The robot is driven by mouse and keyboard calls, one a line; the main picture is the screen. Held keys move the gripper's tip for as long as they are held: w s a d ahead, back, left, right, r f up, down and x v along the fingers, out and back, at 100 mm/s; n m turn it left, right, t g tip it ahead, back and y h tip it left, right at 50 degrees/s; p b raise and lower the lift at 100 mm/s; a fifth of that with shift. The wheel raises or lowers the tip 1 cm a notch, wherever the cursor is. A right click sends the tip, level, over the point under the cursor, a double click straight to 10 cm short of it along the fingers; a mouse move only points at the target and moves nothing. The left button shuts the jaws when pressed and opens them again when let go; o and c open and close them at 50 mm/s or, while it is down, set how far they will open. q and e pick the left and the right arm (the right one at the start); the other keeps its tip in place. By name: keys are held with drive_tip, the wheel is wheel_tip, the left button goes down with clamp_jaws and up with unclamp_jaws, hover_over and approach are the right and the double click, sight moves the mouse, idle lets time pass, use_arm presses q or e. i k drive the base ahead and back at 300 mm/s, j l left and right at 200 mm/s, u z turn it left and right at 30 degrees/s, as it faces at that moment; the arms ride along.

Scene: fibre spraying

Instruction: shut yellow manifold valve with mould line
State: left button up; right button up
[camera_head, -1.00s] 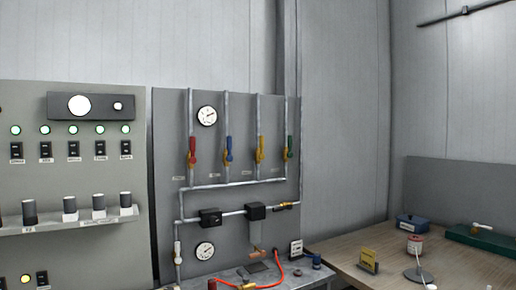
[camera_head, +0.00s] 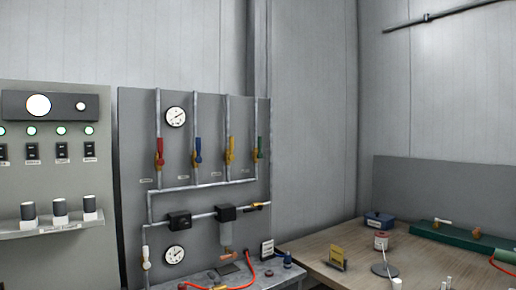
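The yellow manifold valve (camera_head: 230,152) is on the grey upright panel (camera_head: 195,110), third from the left in a row on vertical pipes. Its handle appears to lie along its pipe. A red valve (camera_head: 160,153) and a blue valve (camera_head: 198,152) are to its left, and a green valve (camera_head: 259,150) is to its right. The pipes join a horizontal mould line pipe (camera_head: 200,186) below. Neither of my grippers shows in the head view.
A control panel (camera_head: 60,150) with lamps and knobs stands at the left. A bench (camera_head: 240,278) with a red hose (camera_head: 245,276) is below the valves.

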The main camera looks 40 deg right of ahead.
sight(231, 157)
drive_tip(key=i+l, duration=0.25)
drive_tip(key=l, duration=0.15)
drive_tip(key=i+l, duration=0.25)
drive_tip(key=l, duration=0.2)
drive_tip(key=i+l, duration=0.25)
drive_tip(key=l, duration=0.15)
drive_tip(key=i+l, duration=0.25)
drive_tip(key=l, duration=0.2)
drive_tip(key=i+l, duration=0.25)
drive_tip(key=l, duration=0.15)
drive_tip(key=k+z, duration=0.05)
